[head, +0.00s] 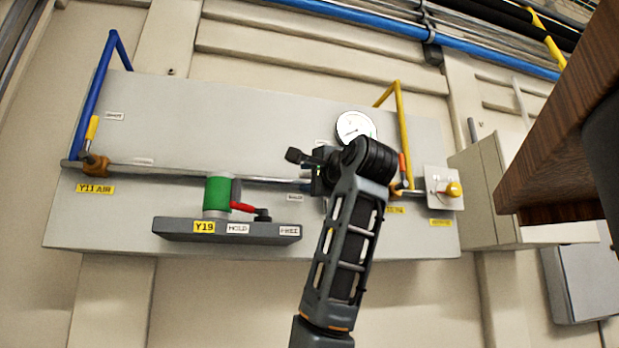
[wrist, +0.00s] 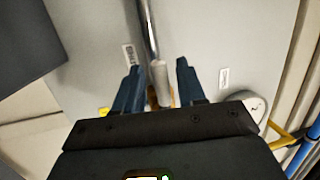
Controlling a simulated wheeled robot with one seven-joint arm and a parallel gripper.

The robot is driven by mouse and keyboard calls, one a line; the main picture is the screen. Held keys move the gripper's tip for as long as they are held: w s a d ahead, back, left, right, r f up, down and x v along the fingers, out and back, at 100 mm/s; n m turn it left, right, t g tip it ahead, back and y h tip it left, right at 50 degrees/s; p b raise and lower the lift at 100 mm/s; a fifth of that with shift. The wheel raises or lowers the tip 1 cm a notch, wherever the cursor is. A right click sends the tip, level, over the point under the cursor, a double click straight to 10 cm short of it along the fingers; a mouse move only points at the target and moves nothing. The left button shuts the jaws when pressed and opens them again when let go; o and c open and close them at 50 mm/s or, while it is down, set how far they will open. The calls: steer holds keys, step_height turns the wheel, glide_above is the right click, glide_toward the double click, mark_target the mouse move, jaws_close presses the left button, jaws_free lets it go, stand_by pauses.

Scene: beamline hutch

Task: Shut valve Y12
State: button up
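A valve with an orange-red handle (head: 403,165) sits at the foot of a yellow pipe (head: 404,130), right of my arm. The yellow label below it (head: 395,210) is partly hidden and I cannot read it. No label legibly reads Y12. My gripper (wrist: 157,78) is open in the wrist view, its two dark blue fingers apart. A pale cylindrical piece (wrist: 161,86) on the grey pipe (wrist: 149,35) shows between them; I cannot tell if they touch it. In the head view the fingertips are hidden by my wrist.
A brown wooden surface (head: 550,135) juts in at right.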

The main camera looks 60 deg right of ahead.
steer(key=shift+s, duration=0.1)
steer(key=b+v, duration=0.2)
steer(key=v, duration=0.5)
steer(key=shift+s+a, duration=0.2)
steer(key=shift+a, duration=0.05)
stand_by(0.4)
